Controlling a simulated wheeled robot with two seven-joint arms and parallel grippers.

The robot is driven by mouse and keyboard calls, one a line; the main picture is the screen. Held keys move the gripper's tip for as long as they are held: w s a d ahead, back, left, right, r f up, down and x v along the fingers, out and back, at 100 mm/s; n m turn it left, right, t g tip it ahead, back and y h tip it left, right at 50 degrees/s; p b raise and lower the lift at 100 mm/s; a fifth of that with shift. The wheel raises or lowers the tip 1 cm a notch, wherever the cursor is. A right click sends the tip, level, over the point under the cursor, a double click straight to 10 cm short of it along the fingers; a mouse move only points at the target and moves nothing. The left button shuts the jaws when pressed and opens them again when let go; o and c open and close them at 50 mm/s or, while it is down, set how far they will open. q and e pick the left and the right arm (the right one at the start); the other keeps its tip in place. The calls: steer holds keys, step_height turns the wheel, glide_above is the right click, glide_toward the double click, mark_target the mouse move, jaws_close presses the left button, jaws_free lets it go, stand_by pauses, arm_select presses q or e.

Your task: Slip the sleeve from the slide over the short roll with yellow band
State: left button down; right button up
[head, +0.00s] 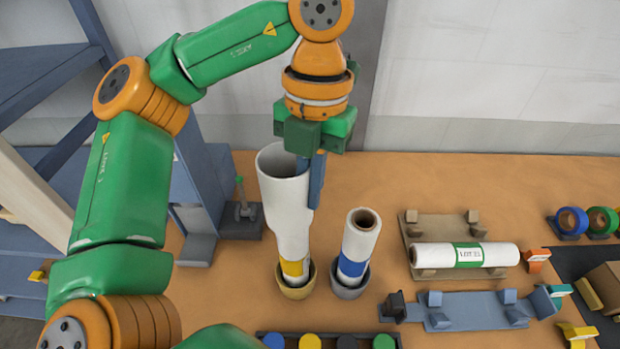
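The sleeve (283,185), a wide white open-topped tube, stands nearly upright at the middle of the head view. My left gripper (312,192) points down at its upper right rim. One grey-blue finger lies along the outside; the other is mostly hidden, and the sleeve's wall appears pinched between them. Below the sleeve shows the narrower white roll with yellow band (293,268), upright in a tan cup (297,291). The sleeve's lower edge appears around the roll's upper part; how deep is hidden. The blue-grey slide (470,311) at lower right is empty. My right gripper is not in view.
A roll with blue band (355,245) stands close right in a grey cup (350,290). A green-labelled roll (465,255) lies on a tan cradle. A blue-grey frame (205,170) stands left. Tape rolls (572,221) are far right. The back of the table is clear.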

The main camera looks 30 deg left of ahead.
mark_target(310, 214)
arm_select(q)
steer(key=f+b, duration=0.4)
steer(key=f, duration=0.1)
steer(key=shift+w+a+f, duration=0.1)
steer(key=shift+w+f, duration=0.1)
steer(key=shift+f, duration=0.05)
steer(key=shift+w+f+b, duration=0.15)
steer(key=shift+f+b, duration=0.25)
steer(key=c, duration=1)
jaws_free()
steer(key=r+p, duration=0.1)
steer(key=r, duration=0.1)
steer(key=r+p, duration=0.1)
steer(key=r, duration=0.2)
steer(key=r+p, duration=0.1)
steer(key=r, duration=0.1)
steer(key=shift+w+r, duration=0.15)
steer(key=shift+w, duration=0.2)
